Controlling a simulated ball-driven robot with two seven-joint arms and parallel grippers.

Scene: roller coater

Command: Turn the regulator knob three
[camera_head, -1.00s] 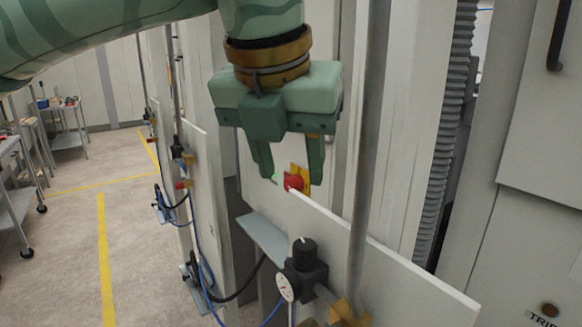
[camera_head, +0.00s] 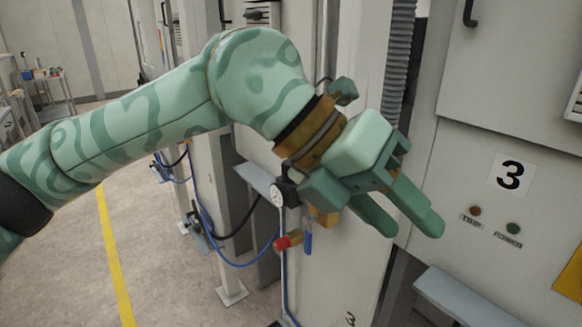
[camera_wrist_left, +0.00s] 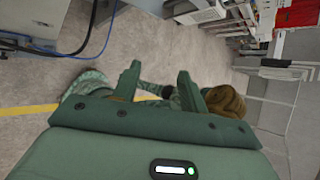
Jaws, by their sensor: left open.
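Regulator three (camera_head: 288,193) is mounted at the middle of the head view, beside the panel marked 3. Its round white gauge (camera_head: 276,194) faces left. My left wrist crowds the top of the regulator, so I cannot clearly make out its black knob. My left gripper (camera_head: 414,227) is open and empty, to the right of the regulator, with its fingers pointing right and down. The left wrist view shows its two fingers (camera_wrist_left: 158,84) apart, with nothing between them and no regulator in sight. My right gripper is not in view.
A red valve handle (camera_head: 282,243) and a blue bowl (camera_head: 308,236) hang below the regulator. A grey cabinet (camera_head: 470,150) with a 3 label (camera_head: 511,175) stands right. A metal shelf (camera_head: 470,300) juts out at lower right. Open floor (camera_head: 170,270) lies left.

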